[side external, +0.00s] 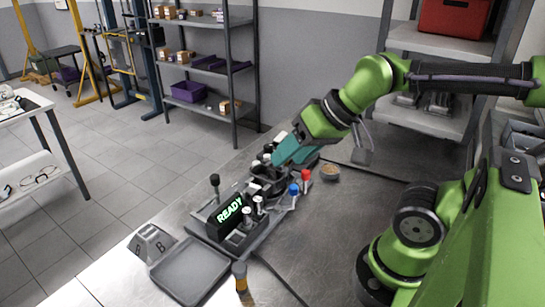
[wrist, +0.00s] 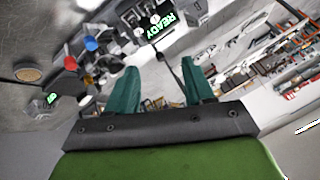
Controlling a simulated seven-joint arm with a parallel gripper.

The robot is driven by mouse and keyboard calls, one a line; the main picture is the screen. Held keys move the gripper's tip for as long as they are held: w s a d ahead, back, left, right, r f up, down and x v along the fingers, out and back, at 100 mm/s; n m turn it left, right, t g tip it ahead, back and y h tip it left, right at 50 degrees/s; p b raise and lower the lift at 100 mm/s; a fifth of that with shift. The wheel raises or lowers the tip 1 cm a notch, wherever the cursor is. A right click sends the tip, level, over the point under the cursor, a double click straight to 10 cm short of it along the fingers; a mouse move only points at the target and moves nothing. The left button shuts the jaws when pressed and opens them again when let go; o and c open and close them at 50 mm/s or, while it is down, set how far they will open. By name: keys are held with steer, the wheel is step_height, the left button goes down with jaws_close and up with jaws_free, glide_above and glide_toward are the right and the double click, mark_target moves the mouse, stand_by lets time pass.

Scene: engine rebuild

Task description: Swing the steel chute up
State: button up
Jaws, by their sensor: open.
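My gripper (side external: 280,160) has teal fingers and reaches down at the far end of a dark bench machine. In the wrist view my gripper (wrist: 160,78) has its fingers spread apart, with nothing clearly held. A thin dark rod (wrist: 178,72) shows between the fingers; I cannot tell whether it is touched. The machine has a green READY display (side external: 230,209), a black-knobbed lever (side external: 214,181), a blue knob (side external: 293,189) and a red knob (side external: 306,175). I cannot single out the steel chute with certainty; the parts around the fingers are small and partly hidden by my gripper.
A small bowl (side external: 329,172) stands right of the machine. A grey upright device (side external: 362,150) is behind it. In front are an empty grey tray (side external: 190,270), a block marked A and B (side external: 151,243) and an orange-and-black cylinder (side external: 240,275). The metal bench right of the machine is mostly clear.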

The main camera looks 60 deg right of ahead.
steer(key=n+g+h, duration=0.2)
steer(key=n+g, duration=0.1)
steer(key=g, duration=0.5)
glide_above(293, 186)
steer(key=w+a, duration=0.4)
steer(key=w, duration=0.1)
step_height(293, 186, down, 4)
steer(key=shift+w+d+r+n+g+h, duration=0.5)
steer(key=shift+w+d+r+n+g, duration=0.35)
steer(key=shift+d+r+n+g, duration=0.7)
steer(key=shift+g, duration=0.25)
steer(key=x, duration=1.7)
steer(key=shift+w+a, duration=0.1)
steer(key=shift+a, duration=0.15)
steer(key=shift+n, duration=0.25)
jaws_close()
